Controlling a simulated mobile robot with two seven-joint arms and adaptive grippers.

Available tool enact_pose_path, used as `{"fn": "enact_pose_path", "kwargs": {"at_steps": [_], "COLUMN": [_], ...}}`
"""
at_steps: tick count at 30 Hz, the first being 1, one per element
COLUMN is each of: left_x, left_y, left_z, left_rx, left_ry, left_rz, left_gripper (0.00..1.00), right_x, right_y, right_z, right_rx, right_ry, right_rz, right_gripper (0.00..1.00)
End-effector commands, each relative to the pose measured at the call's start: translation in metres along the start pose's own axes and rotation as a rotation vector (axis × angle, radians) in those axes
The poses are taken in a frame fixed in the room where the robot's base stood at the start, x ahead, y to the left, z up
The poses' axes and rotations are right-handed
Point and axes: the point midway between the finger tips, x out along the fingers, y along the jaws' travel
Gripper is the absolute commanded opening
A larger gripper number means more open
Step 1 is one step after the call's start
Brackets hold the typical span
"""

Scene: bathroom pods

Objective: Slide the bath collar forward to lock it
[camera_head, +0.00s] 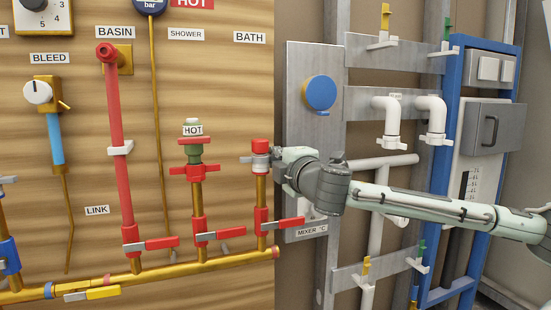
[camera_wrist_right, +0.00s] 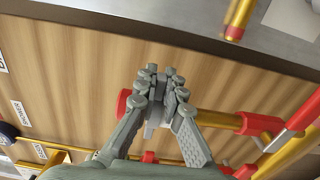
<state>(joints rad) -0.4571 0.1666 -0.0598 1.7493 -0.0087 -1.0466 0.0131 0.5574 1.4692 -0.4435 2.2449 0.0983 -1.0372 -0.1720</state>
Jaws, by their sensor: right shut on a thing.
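The bath pipe (camera_head: 261,189) is a short upright brass pipe under the BATH label, with a red end (camera_head: 261,146) on top. The bath collar (camera_head: 261,162) is a pale grey ring just below that red end. My right gripper (camera_head: 278,158) reaches in from the right and is shut on the collar. In the right wrist view my right gripper (camera_wrist_right: 162,76) has its fingers close together across the pipe (camera_wrist_right: 205,119), beside the red end (camera_wrist_right: 122,102). The fingers hide much of the collar there. My left gripper is not in view.
A red-handled valve (camera_head: 284,224) sits low on the bath pipe. The HOT stub (camera_head: 194,158) and red BASIN pipe (camera_head: 117,140) stand to the left. A brass manifold (camera_head: 180,271) runs below. A grey metal panel (camera_head: 312,130) with a blue knob stands right of the wooden board.

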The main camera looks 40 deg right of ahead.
Motion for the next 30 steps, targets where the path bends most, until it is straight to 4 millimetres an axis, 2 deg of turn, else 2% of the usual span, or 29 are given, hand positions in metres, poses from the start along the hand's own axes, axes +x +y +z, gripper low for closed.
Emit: {"fn": "enact_pose_path", "kwargs": {"at_steps": [1, 6, 16, 30], "left_x": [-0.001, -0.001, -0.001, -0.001], "left_y": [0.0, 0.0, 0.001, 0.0], "left_z": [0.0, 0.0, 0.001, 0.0], "left_rx": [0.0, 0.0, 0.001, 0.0], "left_ry": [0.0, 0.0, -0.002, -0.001], "left_rz": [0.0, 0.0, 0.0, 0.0], "left_gripper": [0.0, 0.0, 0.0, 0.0], "right_x": [0.0, 0.0, -0.003, -0.064], "right_y": [0.007, 0.006, 0.004, 0.005], "right_z": [0.001, 0.001, 0.001, 0.0], "right_rx": [0.0, 0.0, -0.002, -0.005], "right_ry": [-0.002, -0.002, -0.001, 0.0], "right_rz": [0.014, 0.012, 0.008, 0.011], "right_gripper": [0.12, 0.3, 0.3, 0.3]}}
